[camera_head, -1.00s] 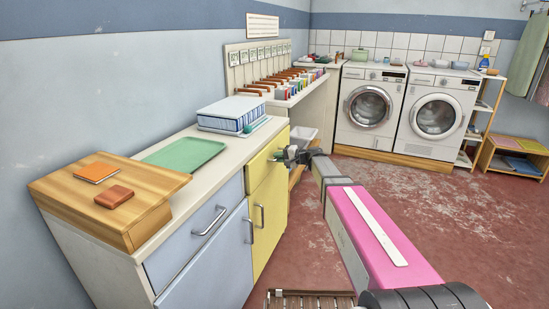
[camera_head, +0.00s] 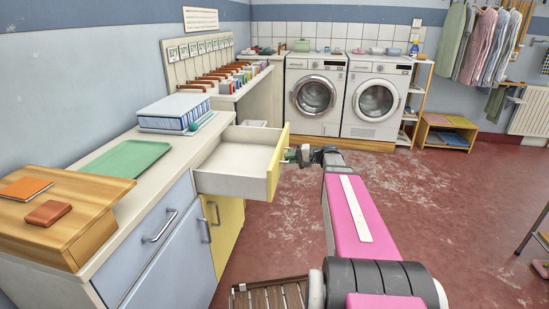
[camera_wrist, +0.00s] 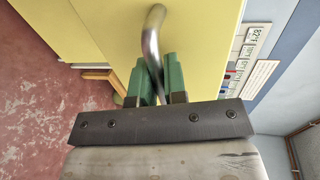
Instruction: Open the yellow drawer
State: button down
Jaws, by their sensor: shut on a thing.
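The yellow drawer (camera_head: 277,165) is pulled well out of the counter in the head view. Its white inside looks empty. My gripper (camera_head: 299,155) is at the front of the drawer. In the wrist view, the green fingers of my gripper (camera_wrist: 156,85) are closed around the metal handle (camera_wrist: 153,40) on the yellow front (camera_wrist: 100,35). The handle is mostly hidden by my gripper in the head view.
A yellow cabinet door (camera_head: 226,235) is shut below the drawer. A blue drawer (camera_head: 150,240) with a metal handle is shut to its left. A green tray (camera_head: 125,160) and a blue-white box (camera_head: 175,115) sit on the counter. Open red floor lies to the right.

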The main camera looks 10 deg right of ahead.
jog(key=shift+f+v, duration=0.25)
jog(key=shift+v, duration=1)
jog(key=c, duration=1.2)
grip_release()
jog(key=v, duration=1)
jog(key=shift+s+d, duration=0.1)
jog(key=shift+d, duration=0.3)
